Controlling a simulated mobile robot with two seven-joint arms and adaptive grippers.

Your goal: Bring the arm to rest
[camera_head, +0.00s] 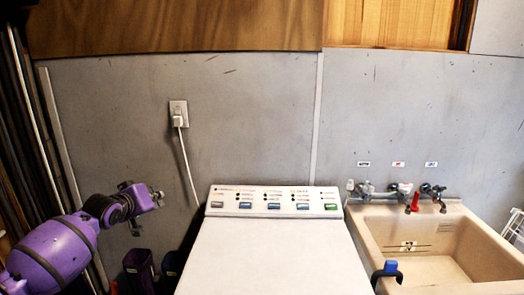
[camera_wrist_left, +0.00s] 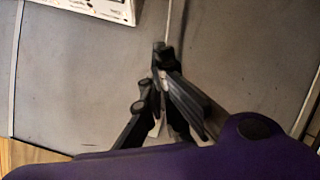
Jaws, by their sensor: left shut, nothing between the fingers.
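My left arm, purple with a black wrist, comes in from the left edge of the head view. Its gripper (camera_head: 157,195) is raised in front of the grey wall, left of the washing machine, and points to the right. In the left wrist view the dark fingers of this gripper (camera_wrist_left: 154,78) are closed together with nothing held. The grey wall lies behind them. My right gripper is in neither view.
A white washing machine (camera_head: 270,255) with a control panel (camera_head: 273,201) stands in the middle. A beige sink (camera_head: 480,225) with taps is at the right. A plugged cord (camera_head: 185,155) hangs from the wall outlet. Dark containers (camera_head: 139,268) stand below the left gripper.

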